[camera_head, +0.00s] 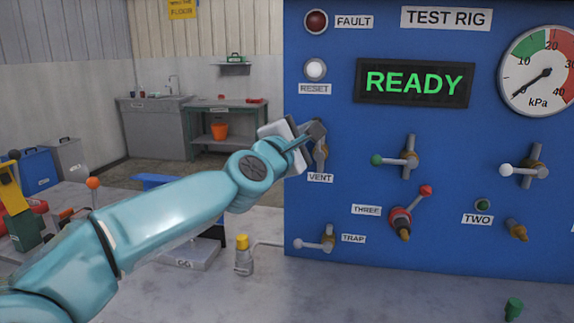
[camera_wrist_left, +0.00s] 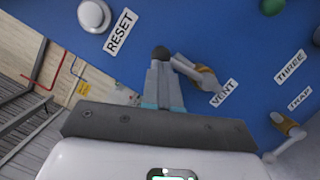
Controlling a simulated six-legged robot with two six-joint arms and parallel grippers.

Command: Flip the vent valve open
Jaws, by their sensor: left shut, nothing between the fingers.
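The vent valve (camera_head: 322,154) is on the blue test rig panel, above its VENT label (camera_head: 320,178). My left gripper (camera_head: 308,139) is in front of it and hides part of its lever. In the left wrist view the vent valve (camera_wrist_left: 205,78) has a brass-coloured body and a grey lever slanting up-left to a dark knob (camera_wrist_left: 160,52). The shut fingers of my left gripper (camera_wrist_left: 162,75) reach up to the knob with nothing between them. Whether they touch it I cannot tell. My right gripper is not in view.
The RESET button (camera_head: 315,69) is above the vent valve, and the trap valve (camera_head: 318,242) is below. A green-knobbed valve (camera_head: 405,159) is to the right. The display (camera_head: 414,83) reads READY. A yellow-capped bottle (camera_head: 243,256) stands on the bench (camera_head: 250,296) below my arm.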

